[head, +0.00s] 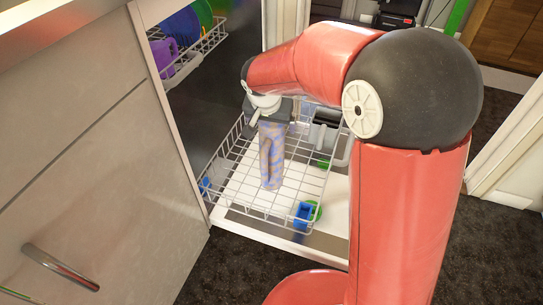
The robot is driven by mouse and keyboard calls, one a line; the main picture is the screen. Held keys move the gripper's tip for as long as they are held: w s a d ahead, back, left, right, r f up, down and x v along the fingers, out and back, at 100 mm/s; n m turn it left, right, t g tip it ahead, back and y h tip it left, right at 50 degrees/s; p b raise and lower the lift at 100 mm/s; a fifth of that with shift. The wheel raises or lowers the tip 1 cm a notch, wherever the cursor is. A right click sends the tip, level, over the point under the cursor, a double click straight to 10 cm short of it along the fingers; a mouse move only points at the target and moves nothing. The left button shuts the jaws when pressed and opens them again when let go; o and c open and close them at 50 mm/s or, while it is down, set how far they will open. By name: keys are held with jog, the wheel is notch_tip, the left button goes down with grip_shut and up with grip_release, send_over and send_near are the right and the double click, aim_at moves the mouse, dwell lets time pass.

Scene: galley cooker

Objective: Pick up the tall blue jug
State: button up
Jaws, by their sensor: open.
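A tall, narrow blue vessel with tan patterning (272,158), which looks like the tall blue jug, stands roughly upright in the lower dishwasher rack (240,192). My gripper (263,115) is over its top end, pointing down, with the jaws open. The fingers are small and partly hidden, so I cannot tell whether they touch the jug or sit around its rim. The upper part of the jug is partly covered by the gripper.
A small blue item (303,215) and a green one (317,210) sit at the rack's front right corner. Grey items stand behind the jug. The upper rack (207,43) holds purple, blue and green dishes. A cabinet (70,150) stands left; dark floor is clear in front.

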jog(key=shift+w+f, duration=0.3)
jog(key=shift+f, duration=0.35)
jog(key=c, duration=1.5)
jog(key=shift+r, duration=0.1)
